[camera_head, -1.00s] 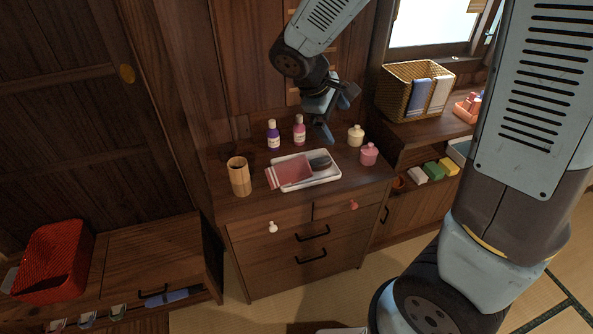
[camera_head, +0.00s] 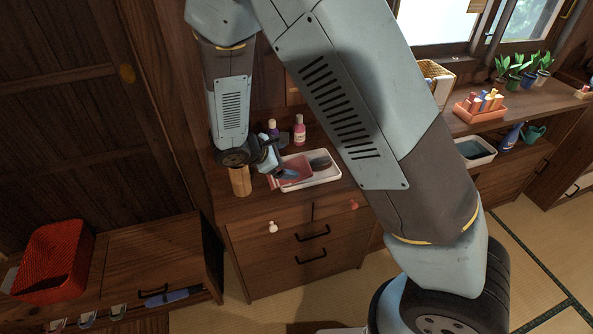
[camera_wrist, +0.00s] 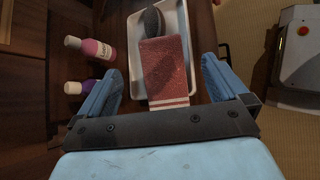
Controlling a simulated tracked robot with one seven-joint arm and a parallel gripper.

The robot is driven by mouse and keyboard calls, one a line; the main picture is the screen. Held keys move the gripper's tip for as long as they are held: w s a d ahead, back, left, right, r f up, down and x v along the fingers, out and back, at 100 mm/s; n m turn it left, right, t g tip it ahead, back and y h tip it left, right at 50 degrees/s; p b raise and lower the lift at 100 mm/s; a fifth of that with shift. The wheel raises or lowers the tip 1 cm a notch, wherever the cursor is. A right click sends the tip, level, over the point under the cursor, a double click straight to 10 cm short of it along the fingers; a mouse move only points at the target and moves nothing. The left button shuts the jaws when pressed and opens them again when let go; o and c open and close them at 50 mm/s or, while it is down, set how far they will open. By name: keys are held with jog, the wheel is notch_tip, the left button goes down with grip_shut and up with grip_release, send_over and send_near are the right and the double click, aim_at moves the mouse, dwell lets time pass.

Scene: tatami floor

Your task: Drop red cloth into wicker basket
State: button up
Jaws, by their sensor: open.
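The red cloth (camera_head: 300,163) lies on a white tray (camera_head: 327,180) on the wooden cabinet. In the wrist view the cloth (camera_wrist: 165,62) is folded flat, and its white-striped end reaches over the tray's near rim. My gripper (camera_head: 277,162) is open and empty above the striped end. In the wrist view my gripper's blue fingers (camera_wrist: 162,84) stand apart on either side of the cloth, not touching it. The wicker basket (camera_head: 437,72) is on the counter at the right, mostly hidden behind my arm.
A dark oval brush (camera_wrist: 152,21) lies on the tray beside the cloth. A pink bottle (camera_head: 299,130) and a purple bottle (camera_head: 272,127) stand behind the tray. A bamboo cup (camera_head: 240,181) is left of it, below my wrist. A red basket (camera_head: 52,262) sits far left.

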aim_at(306, 163)
jog(key=x, duration=1.1)
jog(key=shift+c, duration=0.4)
jog(key=c, duration=0.9)
jog(key=shift+r, duration=0.15)
